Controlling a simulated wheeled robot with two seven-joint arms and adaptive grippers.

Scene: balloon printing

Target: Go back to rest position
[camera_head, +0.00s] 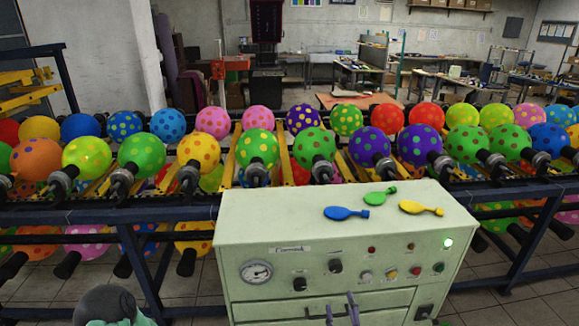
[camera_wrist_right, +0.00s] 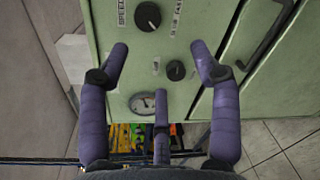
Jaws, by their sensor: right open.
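My right gripper (camera_head: 340,306) shows at the bottom middle of the head view, in front of the control box's drawers. In the right wrist view its purple fingers (camera_wrist_right: 158,62) are spread apart with nothing between them. Behind them in that view is the pale green control box (camera_wrist_right: 203,28), with a black knob (camera_wrist_right: 148,16), a smaller knob (camera_wrist_right: 175,70) and a gauge (camera_wrist_right: 142,102). I cannot tell whether a finger touches the box. My left gripper is not in view. A grey rounded part of mine shows at the bottom left of the head view.
A blue balloon (camera_head: 345,213), a green balloon (camera_head: 380,196) and a yellow balloon (camera_head: 420,208) lie flat on the control box (camera_head: 270,215).

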